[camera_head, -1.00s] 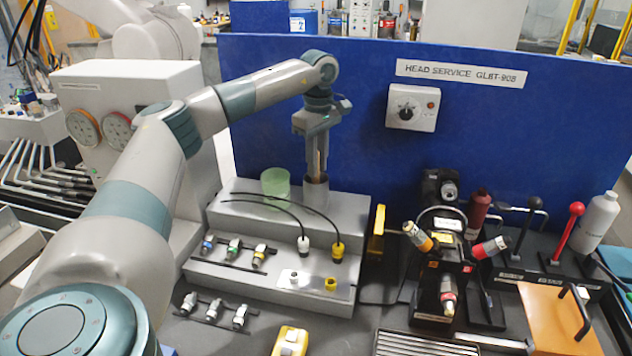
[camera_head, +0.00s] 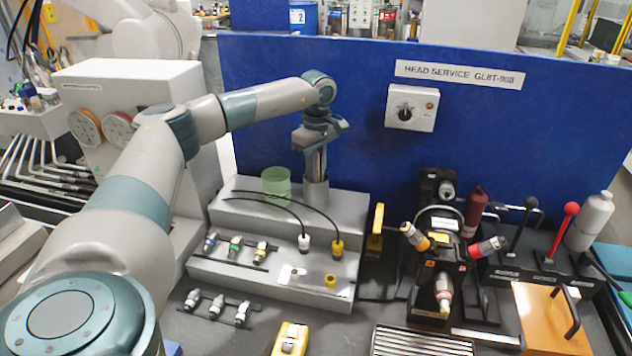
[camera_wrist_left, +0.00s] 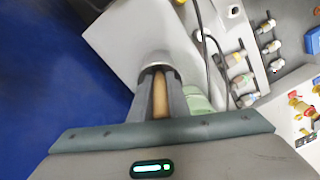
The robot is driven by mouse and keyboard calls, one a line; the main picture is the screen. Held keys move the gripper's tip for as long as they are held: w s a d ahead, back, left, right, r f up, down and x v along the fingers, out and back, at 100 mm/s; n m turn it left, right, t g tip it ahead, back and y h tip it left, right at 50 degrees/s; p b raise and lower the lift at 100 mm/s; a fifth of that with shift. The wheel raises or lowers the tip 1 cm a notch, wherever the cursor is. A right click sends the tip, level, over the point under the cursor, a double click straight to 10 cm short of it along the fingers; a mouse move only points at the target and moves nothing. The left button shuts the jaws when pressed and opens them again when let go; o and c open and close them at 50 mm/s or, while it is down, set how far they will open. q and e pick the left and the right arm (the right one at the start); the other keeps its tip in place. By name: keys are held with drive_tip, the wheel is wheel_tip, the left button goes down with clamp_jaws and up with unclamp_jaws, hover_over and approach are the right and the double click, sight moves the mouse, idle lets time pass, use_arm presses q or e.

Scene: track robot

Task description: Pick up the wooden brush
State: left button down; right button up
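The wooden brush shows as a tan handle (camera_wrist_left: 160,92) standing upright in a grey metal cup (camera_head: 316,193) on the stepped grey bench fixture. My left gripper (camera_head: 316,172) points straight down over the cup, its fingertips at the cup's mouth. In the left wrist view the two fingers lie one on each side of the handle with no clear gap, so the gripper looks shut on it. The brush's lower end is hidden in the cup. In the head view the fingers hide most of the handle. My right gripper is in neither view.
A green translucent cup (camera_head: 276,182) stands just left of the metal cup. Two black cables with white and yellow plugs (camera_head: 337,249) curve close in front. A blue panel (camera_head: 360,110) rises behind. Small connectors (camera_head: 235,247) sit on the lower step.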

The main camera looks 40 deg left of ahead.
use_arm(q)
drive_tip(key=shift+r, duration=0.1)
idle(0.3)
drive_tip(key=shift+r+b, duration=0.35)
drive_tip(key=shift+r, duration=0.2)
wheel_tip(320, 180, up, 12)
drive_tip(key=b, duration=0.4)
drive_tip(key=shift+f, duration=0.1)
wheel_tip(320, 180, up, 3)
drive_tip(key=shift+r, duration=1)
drive_tip(key=shift+f, duration=0.1)
